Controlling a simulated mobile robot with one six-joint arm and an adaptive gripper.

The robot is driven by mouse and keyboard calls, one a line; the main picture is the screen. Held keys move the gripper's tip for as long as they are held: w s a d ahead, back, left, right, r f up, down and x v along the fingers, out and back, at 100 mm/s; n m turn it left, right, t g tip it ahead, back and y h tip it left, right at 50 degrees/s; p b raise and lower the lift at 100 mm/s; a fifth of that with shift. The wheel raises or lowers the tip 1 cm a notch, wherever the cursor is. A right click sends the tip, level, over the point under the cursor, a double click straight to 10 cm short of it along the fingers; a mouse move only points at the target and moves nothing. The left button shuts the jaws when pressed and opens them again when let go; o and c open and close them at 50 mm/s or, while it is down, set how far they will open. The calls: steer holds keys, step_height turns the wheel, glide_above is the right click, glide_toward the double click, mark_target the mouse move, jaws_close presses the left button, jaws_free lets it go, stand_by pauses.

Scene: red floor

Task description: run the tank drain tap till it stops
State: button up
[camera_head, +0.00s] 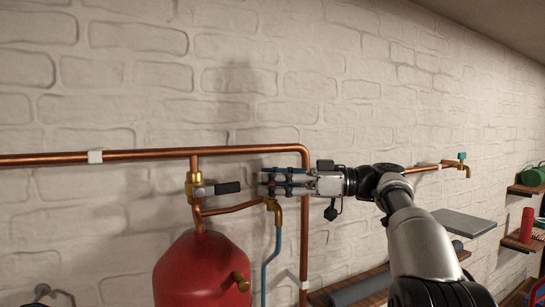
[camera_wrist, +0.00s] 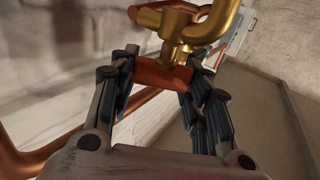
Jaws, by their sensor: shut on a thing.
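A brass tap (camera_head: 273,206) with a blue hose below it branches off the copper pipe, to the upper right of the red tank (camera_head: 203,268). It also shows in the wrist view as a curved brass body (camera_wrist: 213,25). Its orange-red handle (camera_wrist: 158,77) lies between the fingers in the wrist view. My gripper (camera_head: 268,182) reaches in from the right and is shut on that handle; its fingers hide the handle in the head view. The exact contact of the fingertips is hard to see.
A brass valve (camera_head: 194,187) with a dark lever (camera_head: 228,187) sits just left of my gripper. Copper pipe (camera_head: 245,150) runs above and down behind my gripper. A teal-handled tap (camera_head: 462,157) and wooden shelves (camera_head: 521,243) are at the right.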

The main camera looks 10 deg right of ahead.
steer(key=shift+r+n+g+y+p, duration=0.2)
steer(key=shift+n+g+p, duration=0.6)
steer(key=shift+p, duration=1.15)
steer(key=shift+r+n+g+y+p, duration=0.2)
steer(key=shift+n+g+p, duration=0.2)
steer(key=shift+g+p, duration=1.15)
steer(key=shift+f+p, duration=0.1)
steer(key=shift+p, duration=0.9)
steer(key=shift+f+n+g+p, duration=0.25)
steer(key=shift+n+g+p, duration=0.3)
steer(key=shift+p, duration=0.7)
steer(key=o, duration=1.1)
steer(key=b, duration=0.2)
steer(key=shift+f+t+b, duration=0.3)
steer(key=shift+t, duration=0.1)
steer(key=shift+m+t+b, duration=0.3)
steer(key=shift+m+b, duration=0.05)
steer(key=shift+b, duration=0.35)
steer(key=t+b, duration=0.1)
steer(key=b, duration=0.1)
steer(key=shift+f+m+b, duration=0.1)
steer(key=shift+m+b, duration=0.2)
